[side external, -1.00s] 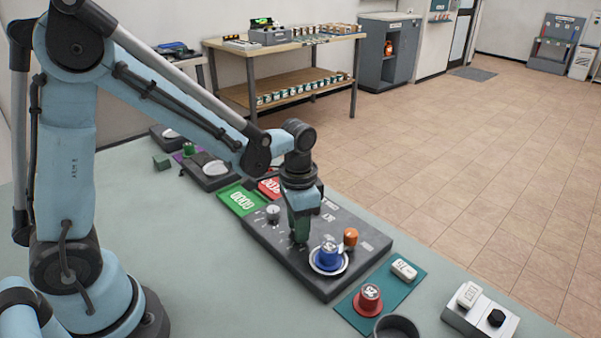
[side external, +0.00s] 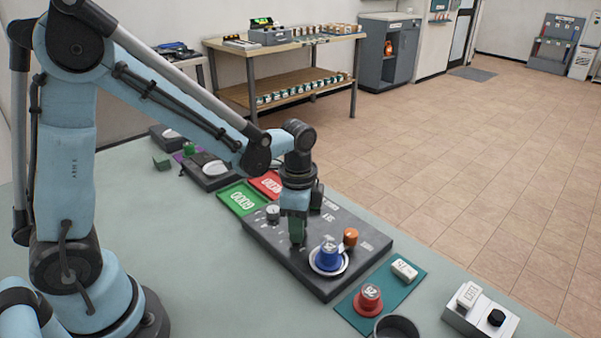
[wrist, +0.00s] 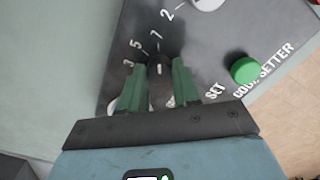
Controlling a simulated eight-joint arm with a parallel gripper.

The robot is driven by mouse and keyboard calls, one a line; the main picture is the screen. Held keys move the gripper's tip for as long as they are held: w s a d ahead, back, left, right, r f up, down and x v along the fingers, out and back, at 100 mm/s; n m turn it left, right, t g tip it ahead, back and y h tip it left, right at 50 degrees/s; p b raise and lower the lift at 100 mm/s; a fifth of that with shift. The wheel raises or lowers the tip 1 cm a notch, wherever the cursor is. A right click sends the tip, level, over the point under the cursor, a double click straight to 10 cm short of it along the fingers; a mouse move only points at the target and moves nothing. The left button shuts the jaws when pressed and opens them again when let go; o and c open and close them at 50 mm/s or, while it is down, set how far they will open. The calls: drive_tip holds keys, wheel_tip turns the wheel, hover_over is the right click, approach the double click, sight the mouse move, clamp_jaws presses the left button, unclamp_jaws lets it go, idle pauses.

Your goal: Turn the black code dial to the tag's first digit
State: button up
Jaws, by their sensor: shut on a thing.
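The code setter (side external: 345,285) is a dark box on the table, lettered CODE SETTER in the wrist view. My gripper (wrist: 160,75) is lowered onto its top, with its green fingers on either side of the black code dial (wrist: 159,64), shut on it. A small pale mark shows on the dial. White digits 3, 5, 1 and 2 are printed beyond the dial. In the side view my fingers hide the dial.
A green button (wrist: 244,70) is right of my fingers. A blue knob (side external: 329,256) and an orange knob (side external: 350,237) stand close by on the box. A red stamp-like piece (side external: 369,298) stands on the mat. Green (side external: 243,199) and red (side external: 267,184) trays lie behind.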

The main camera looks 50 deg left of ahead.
idle(0.3)
drive_tip(key=o, duration=1.1)
drive_tip(key=shift+c, duration=0.2)
wheel_tip(320, 180, up, 12)
drive_tip(key=s+a+f+n+t, duration=0.1)
drive_tip(key=s+a+n+t, duration=0.2)
drive_tip(key=s+n+t, duration=0.4)
drive_tip(key=n, duration=0.3)
drive_tip(key=shift+f+n, duration=0.15)
drive_tip(key=shift+n, duration=0.15)
